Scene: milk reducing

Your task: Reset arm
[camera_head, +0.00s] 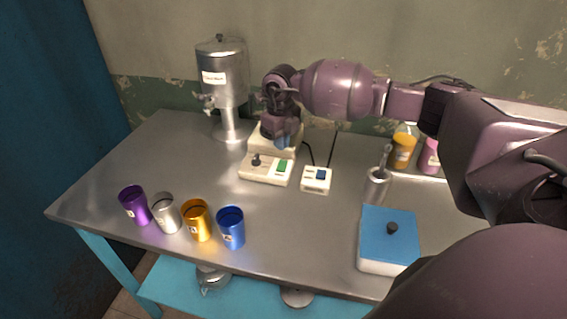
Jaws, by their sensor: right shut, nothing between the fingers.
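My right arm reaches in from the right across the back of the table. Its right gripper (282,139) points down over the beige device (266,171) and hides part of that device's back. The gripper is shut and empty. Whether its fingertips touch the device cannot be told. My left gripper is out of view.
Purple (134,206), silver (165,214), gold (198,221) and blue (231,228) cups stand at the front left of the metal table (130,165). A metal dispenser (222,95) stands behind. A small switch box (316,180) and blue-lidded box (388,238) are further right.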

